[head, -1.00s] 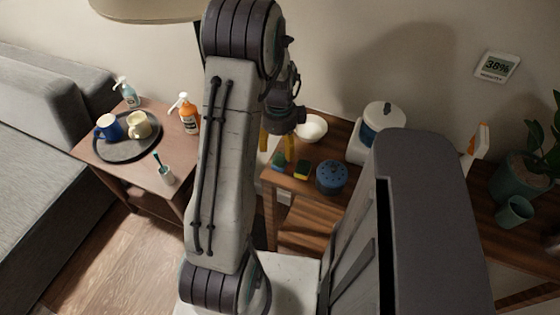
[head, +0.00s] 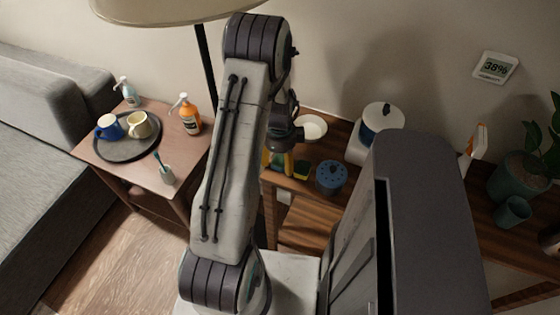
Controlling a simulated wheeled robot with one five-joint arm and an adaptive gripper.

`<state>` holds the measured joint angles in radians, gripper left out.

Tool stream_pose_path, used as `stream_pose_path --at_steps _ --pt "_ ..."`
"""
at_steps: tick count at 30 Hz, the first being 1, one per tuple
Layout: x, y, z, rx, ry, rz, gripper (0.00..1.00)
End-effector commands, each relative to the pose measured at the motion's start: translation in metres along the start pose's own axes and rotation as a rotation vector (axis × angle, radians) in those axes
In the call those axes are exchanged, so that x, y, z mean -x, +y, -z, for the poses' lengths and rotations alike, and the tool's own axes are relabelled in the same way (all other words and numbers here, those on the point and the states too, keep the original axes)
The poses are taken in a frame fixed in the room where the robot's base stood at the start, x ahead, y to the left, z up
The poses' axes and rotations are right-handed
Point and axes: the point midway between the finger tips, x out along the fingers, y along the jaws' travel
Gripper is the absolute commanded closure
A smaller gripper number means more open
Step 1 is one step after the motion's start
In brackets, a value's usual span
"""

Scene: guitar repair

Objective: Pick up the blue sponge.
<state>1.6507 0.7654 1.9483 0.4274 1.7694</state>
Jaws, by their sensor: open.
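My gripper (head: 278,164) points down over the left end of the wooden side table, its yellow fingers open. The blue sponge (head: 277,160) is small and mostly hidden; it seems to lie on the table top between or just behind the fingers. I cannot tell whether the fingers touch it. A yellow and dark green sponge (head: 303,170) lies just right of the fingers.
A blue round pot with holes (head: 331,177) stands right of the sponges. A white bowl (head: 312,128) is behind them, and a white canister with a blue band (head: 382,118) stands farther right. A tray (head: 128,150) with mugs is on the left table.

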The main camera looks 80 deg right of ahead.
Motion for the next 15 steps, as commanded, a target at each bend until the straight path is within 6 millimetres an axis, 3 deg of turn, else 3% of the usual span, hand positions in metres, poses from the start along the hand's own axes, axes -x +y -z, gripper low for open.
stream_pose_path --at_steps 4,12,15 --pt "0.0000 0.0001 0.0000 0.000 0.000 0.000 0.36" --pt "0.0002 0.0001 0.0000 0.000 0.000 0.000 0.59" --pt "0.0002 0.0001 0.0000 0.000 0.000 0.000 0.60"
